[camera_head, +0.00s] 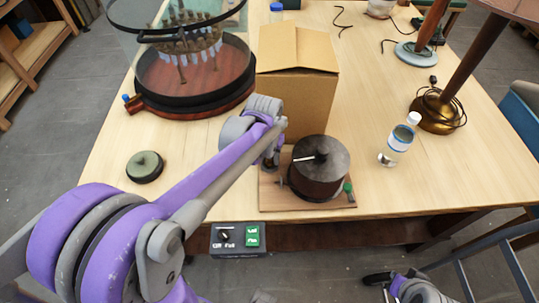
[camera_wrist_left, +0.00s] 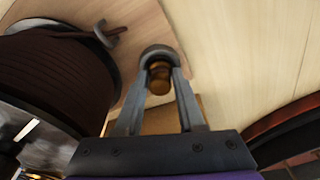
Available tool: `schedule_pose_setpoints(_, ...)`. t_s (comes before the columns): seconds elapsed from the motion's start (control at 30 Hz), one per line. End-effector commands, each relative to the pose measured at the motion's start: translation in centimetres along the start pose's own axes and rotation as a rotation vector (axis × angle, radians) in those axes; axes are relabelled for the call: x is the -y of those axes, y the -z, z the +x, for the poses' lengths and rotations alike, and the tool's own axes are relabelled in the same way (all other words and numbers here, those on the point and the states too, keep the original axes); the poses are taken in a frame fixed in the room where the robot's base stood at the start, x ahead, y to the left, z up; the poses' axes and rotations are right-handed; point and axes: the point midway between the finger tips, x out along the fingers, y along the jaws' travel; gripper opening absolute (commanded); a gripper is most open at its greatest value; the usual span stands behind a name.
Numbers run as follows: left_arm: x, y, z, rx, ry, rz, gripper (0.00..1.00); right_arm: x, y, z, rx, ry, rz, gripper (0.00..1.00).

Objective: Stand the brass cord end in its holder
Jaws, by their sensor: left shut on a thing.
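My left gripper (camera_head: 270,163) is low at the left side of a dark cord drum (camera_head: 320,172) on a wooden board (camera_head: 265,198). In the left wrist view its fingers (camera_wrist_left: 158,58) are shut on a small brass piece, apparently the brass cord end (camera_wrist_left: 160,76). The fingers partly hide it, and its lower part is not clear. The drum with dark brown cord (camera_wrist_left: 50,70) fills the left of that view, with a grey clip-like part (camera_wrist_left: 108,34) beside it. I cannot make out the holder for certain. Part of my right arm shows at the bottom; its gripper is unclear.
A cardboard box (camera_head: 297,80) stands just behind the drum. A clear bottle (camera_head: 398,142) and a brass-based lamp (camera_head: 438,112) are to the right. A round tray with a glass cover (camera_head: 190,100) and a dark green disc (camera_head: 145,166) are left. A switch box (camera_head: 238,239) is at the front edge.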

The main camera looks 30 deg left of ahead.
Motion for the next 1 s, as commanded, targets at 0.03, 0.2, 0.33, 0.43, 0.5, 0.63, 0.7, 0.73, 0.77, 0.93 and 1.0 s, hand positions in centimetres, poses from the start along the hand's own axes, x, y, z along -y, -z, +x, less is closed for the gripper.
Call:
schedule_pose_setpoints(0.03,0.0,0.03,-0.05,0.0,0.0,0.0,0.0,0.0,0.04,-0.04,0.0,0.0,0.0,0.0)
schedule_pose_setpoints(0.2,0.0,-0.01,-0.07,0.0,0.0,0.0,0.0,0.0,0.04,-0.03,0.0,0.0,0.0,0.0)
schedule_pose_setpoints(0.33,0.01,-0.09,-0.06,0.0,0.0,0.0,0.0,0.0,0.01,0.0,0.0,0.0,0.0,0.0)
schedule_pose_setpoints(0.43,0.01,-0.1,0.01,0.0,0.0,0.0,0.0,0.0,-0.04,0.05,0.0,0.0,0.0,0.0)
schedule_pose_setpoints(0.5,0.02,-0.12,0.11,0.0,0.0,0.0,0.0,0.0,-0.1,0.11,0.001,0.0,0.0,0.0)
schedule_pose_setpoints(0.63,0.02,-0.16,0.32,0.0,0.0,0.0,0.0,0.0,-0.22,0.25,0.002,0.0,0.0,0.0)
schedule_pose_setpoints(0.7,0.02,-0.17,0.43,0.0,0.0,0.0,0.0,0.0,-0.29,0.32,0.002,0.0,0.0,0.0)
schedule_pose_setpoints(0.73,0.01,-0.18,0.47,0.0,0.0,0.0,0.0,0.0,-0.31,0.35,0.002,0.0,0.0,0.0)
schedule_pose_setpoints(0.77,0.02,-0.18,0.48,0.0,0.0,0.0,0.0,0.0,-0.31,0.35,0.002,0.0,0.0,0.0)
schedule_pose_setpoints(0.93,0.01,-0.16,0.42,0.0,0.0,0.0,0.44,0.0,-0.28,0.31,0.002,0.0,0.0,0.0)
schedule_pose_setpoints(1.0,0.02,-0.16,0.42,0.0,0.0,0.0,0.56,0.0,-0.27,0.31,0.002,0.0,0.0,0.0)
